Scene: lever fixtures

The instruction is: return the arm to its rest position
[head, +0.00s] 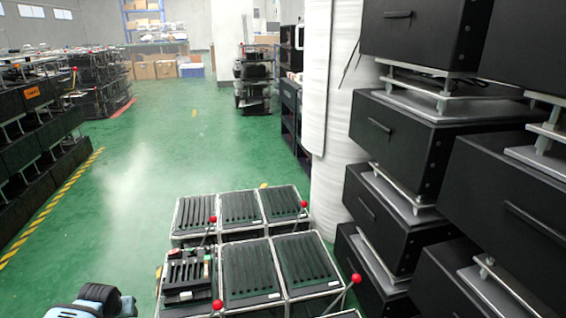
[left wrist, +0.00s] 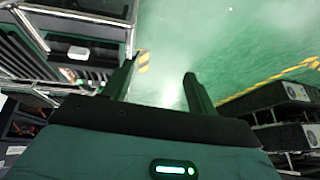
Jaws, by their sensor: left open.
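Several lever fixtures, dark slotted panels in pale metal frames, stand at the bottom centre of the head view. The lever knobs are red balls: one at the back left (head: 213,219), one at the back right (head: 303,204), one at the front left (head: 218,304) and one at the front right (head: 356,279). Part of my left arm (head: 100,300) shows at the bottom left, beside the fixtures. My left gripper (left wrist: 159,88) shows in the left wrist view with its two dark fingers apart and nothing between them. My right gripper is in neither view.
Stacked black drawer units (head: 410,125) rise close on the right, beside a white wrapped column (head: 335,110). Dark racks (head: 35,140) line the left behind a yellow-black floor stripe (head: 50,210). The green floor (head: 145,160) between is clear.

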